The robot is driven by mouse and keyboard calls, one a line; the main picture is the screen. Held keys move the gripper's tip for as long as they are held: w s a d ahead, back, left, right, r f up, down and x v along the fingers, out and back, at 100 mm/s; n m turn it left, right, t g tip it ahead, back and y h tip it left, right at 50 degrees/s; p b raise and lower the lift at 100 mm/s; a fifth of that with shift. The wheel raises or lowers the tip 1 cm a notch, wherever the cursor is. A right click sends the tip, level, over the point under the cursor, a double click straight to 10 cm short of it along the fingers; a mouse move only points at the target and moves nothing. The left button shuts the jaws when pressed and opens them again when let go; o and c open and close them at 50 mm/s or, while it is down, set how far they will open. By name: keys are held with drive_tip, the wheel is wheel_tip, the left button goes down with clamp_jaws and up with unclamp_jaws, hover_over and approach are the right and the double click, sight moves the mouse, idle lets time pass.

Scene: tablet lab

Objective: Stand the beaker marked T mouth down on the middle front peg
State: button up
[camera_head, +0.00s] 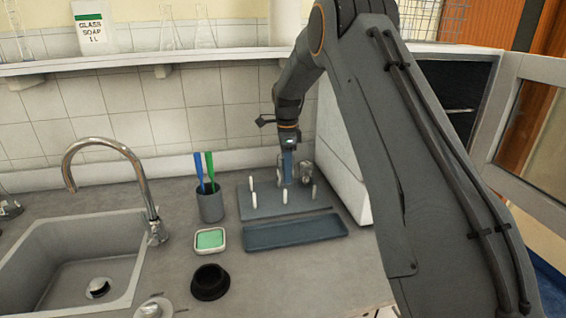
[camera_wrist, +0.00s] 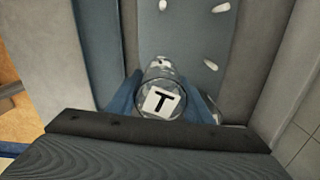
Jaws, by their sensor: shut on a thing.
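The beaker marked T (camera_wrist: 163,102) is clear glass, held between the blue fingers of my gripper (camera_wrist: 165,108). Its base with the T label faces the wrist camera, so its mouth points away from my wrist, downward. In the head view my gripper (camera_head: 287,170) is low over the back of the peg board (camera_head: 266,210). The middle front peg (camera_head: 285,196) stands bare and upright in front of it. In the wrist view a white peg (camera_wrist: 158,63) shows near the beaker's far end. Whether the mouth surrounds any peg cannot be told.
Another clear glass (camera_head: 307,171) stands at the board's back right, close to my gripper. Bare pegs stand at front left (camera_head: 254,199) and front right (camera_head: 313,192). A blue-grey tray (camera_head: 295,233) lies in front. A white box (camera_head: 342,155) is close on the right.

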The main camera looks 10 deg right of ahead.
drive_tip(key=shift+w+f, duration=0.1)
drive_tip(key=shift+w, duration=0.05)
drive_tip(key=shift+f+b, duration=1.7)
drive_tip(key=shift+f, duration=2.75)
drive_tip(key=shift+f, duration=0.4)
drive_tip(key=o, duration=1.3)
drive_tip(key=shift+c, duration=0.2)
